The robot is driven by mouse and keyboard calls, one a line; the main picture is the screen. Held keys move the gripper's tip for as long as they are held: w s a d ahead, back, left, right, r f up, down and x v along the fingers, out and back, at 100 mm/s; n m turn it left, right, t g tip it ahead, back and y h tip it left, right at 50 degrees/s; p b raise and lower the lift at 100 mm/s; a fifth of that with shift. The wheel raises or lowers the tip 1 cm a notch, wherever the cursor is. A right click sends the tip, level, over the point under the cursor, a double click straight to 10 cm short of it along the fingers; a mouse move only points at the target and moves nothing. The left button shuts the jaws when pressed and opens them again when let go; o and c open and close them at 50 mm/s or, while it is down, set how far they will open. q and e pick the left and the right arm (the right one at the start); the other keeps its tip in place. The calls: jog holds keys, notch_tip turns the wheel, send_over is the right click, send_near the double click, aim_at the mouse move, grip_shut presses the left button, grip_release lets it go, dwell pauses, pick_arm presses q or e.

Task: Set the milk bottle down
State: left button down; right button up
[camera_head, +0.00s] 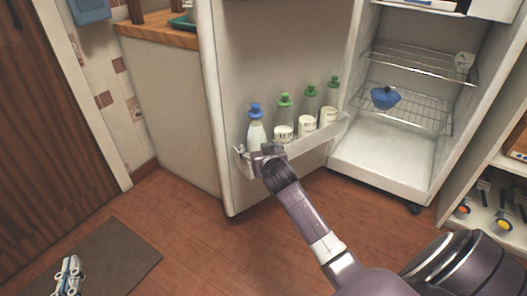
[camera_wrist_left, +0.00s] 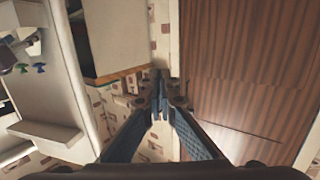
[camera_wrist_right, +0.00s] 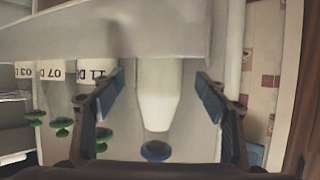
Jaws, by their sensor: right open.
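The milk bottle (camera_head: 256,133), white with a blue cap, stands upright in the rack (camera_head: 318,143) on the inside of the open fridge door, at the rack's left end. My right gripper (camera_head: 262,152) is at the rack's front, low by the bottle. In the right wrist view the bottle (camera_wrist_right: 158,95) appears upside down between the two spread fingers, with gaps on both sides; its lower end is hidden behind the rack's front wall. My left gripper (camera_wrist_left: 160,98) shows only in its own wrist view, its fingertips together with nothing visible between them.
Three green-capped bottles (camera_head: 284,112) with white labels stand right of the milk bottle in the rack. A blue bowl (camera_head: 385,97) sits on a wire shelf inside the fridge. A wooden-topped counter (camera_head: 165,38) is behind the door. A grey mat (camera_head: 110,255) lies on the floor.

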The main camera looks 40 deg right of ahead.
jog(key=p+v, duration=0.2)
jog(key=v, duration=0.6)
pick_arm(q)
jog(key=s+a+f+g+y, duration=0.2)
jog(key=s+f+g, duration=0.4)
jog(key=f, duration=0.5)
jog(key=shift+s+a+f+g, duration=0.2)
jog(key=shift+a+f+g, duration=0.1)
jog(key=shift+a, duration=0.35)
pick_arm(e)
jog(key=s+a+f+n+g+y, duration=0.1)
jog(key=s+a+f+n+y, duration=0.1)
jog(key=s+a, duration=0.7)
jog(key=s+a+f+n+g+y, duration=0.1)
jog(key=s+a+n+y, duration=0.3)
jog(key=s+a, duration=0.5)
jog(key=a+f+y, duration=0.1)
jog(key=a, duration=0.3)
jog(key=shift+s+f+n+g, duration=0.35)
jog(key=shift+n+g, duration=0.05)
pick_arm(q)
jog(key=shift+r, duration=0.1)
